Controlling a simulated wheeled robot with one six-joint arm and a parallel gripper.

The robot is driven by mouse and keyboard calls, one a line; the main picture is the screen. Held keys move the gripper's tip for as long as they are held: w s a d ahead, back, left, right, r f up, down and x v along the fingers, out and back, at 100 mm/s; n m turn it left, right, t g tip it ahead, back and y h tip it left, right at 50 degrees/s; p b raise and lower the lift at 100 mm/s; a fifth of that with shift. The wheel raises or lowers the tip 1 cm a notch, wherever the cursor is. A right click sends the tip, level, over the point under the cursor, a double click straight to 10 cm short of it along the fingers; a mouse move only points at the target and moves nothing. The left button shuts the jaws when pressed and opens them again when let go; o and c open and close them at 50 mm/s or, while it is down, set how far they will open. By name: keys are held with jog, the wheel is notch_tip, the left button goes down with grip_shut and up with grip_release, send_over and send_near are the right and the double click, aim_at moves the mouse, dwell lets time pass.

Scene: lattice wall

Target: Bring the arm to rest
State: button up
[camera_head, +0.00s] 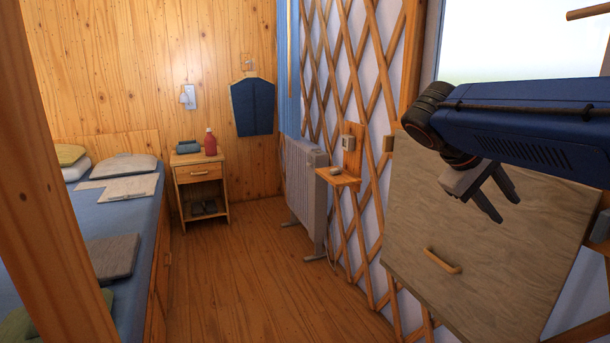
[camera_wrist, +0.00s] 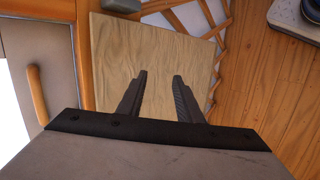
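My blue arm (camera_head: 545,120) reaches in from the right edge of the head view. My gripper (camera_head: 492,202) hangs from its end, in front of a light wooden panel (camera_head: 480,265) with a small wooden handle (camera_head: 442,261). In the wrist view my gripper (camera_wrist: 157,85) shows two dark fingers standing apart with nothing between them. The wooden panel (camera_wrist: 120,55) lies beyond the fingertips there. I cannot tell the exact gap between fingers and panel, but no contact shows.
A lattice wall (camera_head: 345,60) carries a small shelf (camera_head: 338,178), with a white radiator (camera_head: 303,185) beside it. A bed (camera_head: 135,215) and a nightstand (camera_head: 200,185) stand at left. A wooden post (camera_head: 45,190) is close at left. The middle floor (camera_head: 260,275) is clear.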

jog(key=s+a+f+m+t+y, duration=0.1)
jog(key=s+a+f+y, duration=0.3)
jog(key=s+f, duration=0.4)
jog(key=s+a+f+m+t+y, duration=0.1)
jog(key=s+a+f+y, duration=0.4)
jog(key=f, duration=0.9)
jog(key=s+a+t, duration=0.1)
jog(key=s, duration=0.2)
jog(key=shift+a+m, duration=0.25)
jog(key=shift+m, duration=0.15)
